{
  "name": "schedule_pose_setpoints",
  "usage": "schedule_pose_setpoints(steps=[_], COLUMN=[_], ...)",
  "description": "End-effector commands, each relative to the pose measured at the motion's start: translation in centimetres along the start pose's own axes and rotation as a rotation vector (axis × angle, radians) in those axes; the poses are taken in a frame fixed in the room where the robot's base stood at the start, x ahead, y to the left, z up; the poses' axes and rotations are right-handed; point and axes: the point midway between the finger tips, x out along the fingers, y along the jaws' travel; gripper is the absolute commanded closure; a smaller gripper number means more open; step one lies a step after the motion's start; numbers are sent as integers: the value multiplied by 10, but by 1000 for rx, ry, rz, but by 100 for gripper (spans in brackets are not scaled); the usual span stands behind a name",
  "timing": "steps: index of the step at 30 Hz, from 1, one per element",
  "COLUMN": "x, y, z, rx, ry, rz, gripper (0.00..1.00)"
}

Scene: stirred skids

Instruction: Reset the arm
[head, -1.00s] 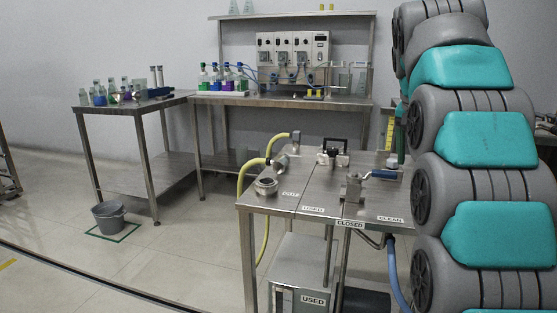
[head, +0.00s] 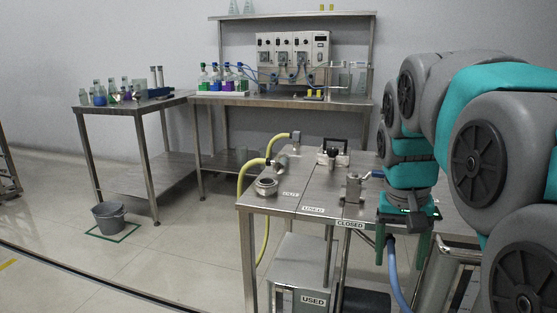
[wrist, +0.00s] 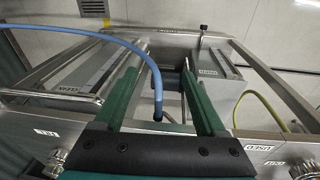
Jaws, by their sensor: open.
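My gripper (head: 403,252) hangs at the right front edge of the steel skid table (head: 258,205), its green fingers pointing down. In the wrist view my gripper (wrist: 162,75) has its two fingers apart, with nothing held between them. A blue hose (wrist: 115,38) runs across the wrist view and bends down in the gap between the fingers; I cannot tell whether it touches them. The blue hose also shows in the head view (head: 396,275), just below the gripper. My arm is bent over the right side of the table and hides part of its top.
A valve (head: 353,188) stands on the table left of my gripper, behind the CLOSED label (head: 350,224). A yellow hose (head: 243,185) hangs at the table's left. A grey bucket (head: 109,216) stands on the floor.

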Motion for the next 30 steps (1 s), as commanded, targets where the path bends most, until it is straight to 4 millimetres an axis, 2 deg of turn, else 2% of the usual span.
schedule_pose_setpoints(steps=[1,5,15,18,21,24,30], x=[10,37,112,128,140,146,148], y=[-1,-5,-5,-4,-2,-1,-1], z=[21,65,191,222,241,253,256], rx=[-28,-98,-267,-303,-328,-340,-345], ry=[-23,-68,-190,-218,-234,-243,-245], rz=[-5,-19,-61,-71,-78,-81,-83], gripper=[27,27,27,27,27,27,27])
